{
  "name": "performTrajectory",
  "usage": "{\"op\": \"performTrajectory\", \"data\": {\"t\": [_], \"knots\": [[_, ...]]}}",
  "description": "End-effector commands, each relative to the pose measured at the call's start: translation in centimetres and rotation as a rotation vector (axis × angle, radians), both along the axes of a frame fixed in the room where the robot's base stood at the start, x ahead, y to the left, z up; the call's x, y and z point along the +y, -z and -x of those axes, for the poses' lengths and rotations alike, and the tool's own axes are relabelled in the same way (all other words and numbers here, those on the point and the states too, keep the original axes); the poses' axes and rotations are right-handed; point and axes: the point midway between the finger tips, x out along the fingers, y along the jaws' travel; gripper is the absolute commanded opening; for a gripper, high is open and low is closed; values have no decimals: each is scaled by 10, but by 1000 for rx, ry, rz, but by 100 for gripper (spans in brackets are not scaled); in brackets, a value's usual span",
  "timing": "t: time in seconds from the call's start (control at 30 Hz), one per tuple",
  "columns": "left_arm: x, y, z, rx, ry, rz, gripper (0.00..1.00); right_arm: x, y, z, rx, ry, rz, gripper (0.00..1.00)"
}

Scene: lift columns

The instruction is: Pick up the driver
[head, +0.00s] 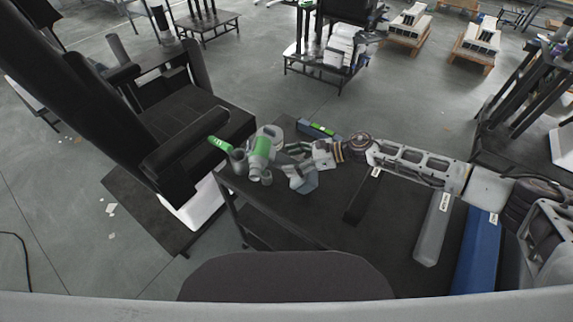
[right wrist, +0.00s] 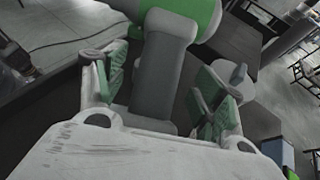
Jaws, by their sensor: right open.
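The driver (head: 262,147), a green and grey hand tool, is at the far left end of the dark table. In the right wrist view its grey handle (right wrist: 164,62) rises between my fingers, with a green body at the top edge. My right gripper (head: 284,163) reaches it from the right. In the wrist view the gripper (right wrist: 163,85) is open, one finger on each side of the handle, with gaps visible. Whether either pad touches the handle cannot be told. My left gripper is not in view.
The dark table (head: 330,215) also holds a blue case with green (head: 318,129), a black bar (head: 362,200), a grey bar (head: 433,230) and a blue bar (head: 478,255). A green-topped grey item (head: 219,142) is beside the driver. A black column assembly (head: 178,150) stands left.

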Motion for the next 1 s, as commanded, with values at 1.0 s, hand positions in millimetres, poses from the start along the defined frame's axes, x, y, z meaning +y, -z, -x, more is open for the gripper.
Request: {"op": "performTrajectory", "data": {"t": [1.0], "knots": [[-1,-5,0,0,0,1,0,18,7,-2,0,0,-1,43]]}}
